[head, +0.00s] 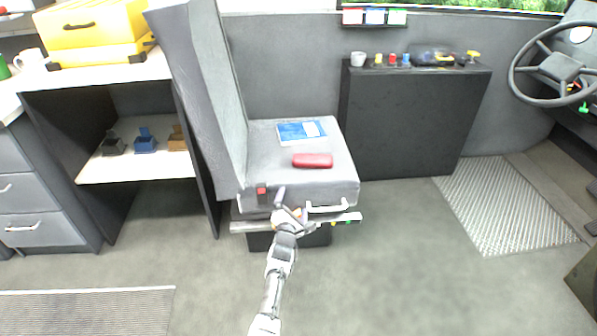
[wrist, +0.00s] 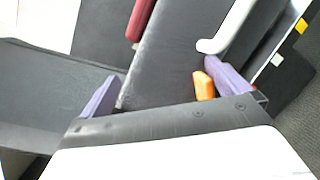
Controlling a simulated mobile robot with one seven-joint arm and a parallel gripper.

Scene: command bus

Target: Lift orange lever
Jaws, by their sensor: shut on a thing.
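The orange lever (wrist: 204,87) is a short block in the wrist view, between my fingers and close against the right purple fingertip. A white curved handle (wrist: 232,25) is just beyond the right fingertip.
A red case (head: 312,160) and a blue-white booklet (head: 301,131) lie on the seat. A red button (head: 262,193) is on the seat side. A black cabinet (head: 405,125) stands behind right. A shelf unit (head: 140,172) stands left. The floor in front is clear.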

